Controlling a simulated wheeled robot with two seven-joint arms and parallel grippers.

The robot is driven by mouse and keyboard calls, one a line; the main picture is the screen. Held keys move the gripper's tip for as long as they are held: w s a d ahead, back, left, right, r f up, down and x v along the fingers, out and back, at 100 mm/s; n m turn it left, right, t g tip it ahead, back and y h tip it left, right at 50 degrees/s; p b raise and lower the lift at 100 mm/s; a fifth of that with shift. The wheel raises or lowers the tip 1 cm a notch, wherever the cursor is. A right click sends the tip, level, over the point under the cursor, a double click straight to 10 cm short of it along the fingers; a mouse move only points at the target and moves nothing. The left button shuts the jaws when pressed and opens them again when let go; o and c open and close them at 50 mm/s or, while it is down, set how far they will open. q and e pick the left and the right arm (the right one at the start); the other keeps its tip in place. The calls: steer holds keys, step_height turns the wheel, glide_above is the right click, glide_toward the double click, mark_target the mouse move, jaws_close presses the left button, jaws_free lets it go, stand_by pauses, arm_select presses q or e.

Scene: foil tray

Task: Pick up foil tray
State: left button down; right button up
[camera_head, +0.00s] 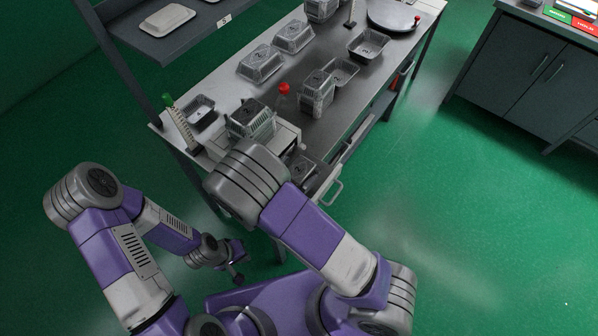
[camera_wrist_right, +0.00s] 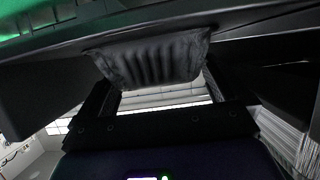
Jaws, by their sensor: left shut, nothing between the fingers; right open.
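Several foil trays stand on the steel table: an open one (camera_head: 201,112) at the near left, a stack-like one (camera_head: 250,121) beside it, and others (camera_head: 317,94) further right. In the right wrist view a dark ribbed foil tray (camera_wrist_right: 152,55) lies beyond my right gripper (camera_wrist_right: 155,82), with its fingers apart on either side of its lower part. I cannot tell whether they touch it. In the head view my right arm hides that gripper. My left gripper (camera_head: 237,274) is shut and empty, low in front of the table.
More trays (camera_head: 261,64) and a dark round plate (camera_head: 393,16) stand further back. A shelf (camera_head: 192,38) rises at left. Floor at right is clear, before a grey cabinet (camera_head: 520,75).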

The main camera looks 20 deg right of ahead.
steer(key=shift+w+d+f, duration=0.3)
steer(key=shift+w+d, duration=0.1)
steer(key=shift+d, duration=0.15)
steer(key=c, duration=0.9)
